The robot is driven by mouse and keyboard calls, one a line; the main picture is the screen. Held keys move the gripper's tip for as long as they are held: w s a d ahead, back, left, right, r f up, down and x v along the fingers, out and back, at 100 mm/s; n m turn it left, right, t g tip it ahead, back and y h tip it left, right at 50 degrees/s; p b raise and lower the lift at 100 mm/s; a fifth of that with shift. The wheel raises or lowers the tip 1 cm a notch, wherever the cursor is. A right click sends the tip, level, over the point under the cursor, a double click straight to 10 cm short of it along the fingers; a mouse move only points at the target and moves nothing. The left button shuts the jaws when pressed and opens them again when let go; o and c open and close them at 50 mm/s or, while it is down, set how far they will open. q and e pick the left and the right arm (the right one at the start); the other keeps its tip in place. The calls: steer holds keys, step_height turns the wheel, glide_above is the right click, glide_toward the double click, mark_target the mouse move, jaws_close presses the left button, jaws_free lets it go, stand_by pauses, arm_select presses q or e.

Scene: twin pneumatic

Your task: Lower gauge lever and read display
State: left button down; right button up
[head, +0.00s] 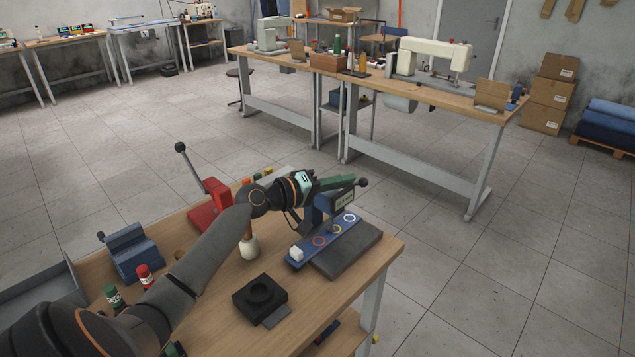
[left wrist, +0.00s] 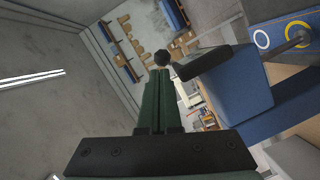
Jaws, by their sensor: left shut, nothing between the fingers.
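The gauge (head: 324,205) is a blue stand with a small display (head: 344,198) on its upper part; the digits are too small to read. Its lever ends in a black ball knob (head: 362,182), which also shows in the left wrist view (left wrist: 163,57). My right gripper is not in view.
Open tiled floor lies beyond.

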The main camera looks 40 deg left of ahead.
arm_select(q)
steer(key=b+v, duration=0.1)
steer(key=v, duration=1)
steer(key=shift+s+a+b, duration=0.15)
steer(key=shift+s+b, duration=0.1)
steer(key=shift+b, duration=0.05)
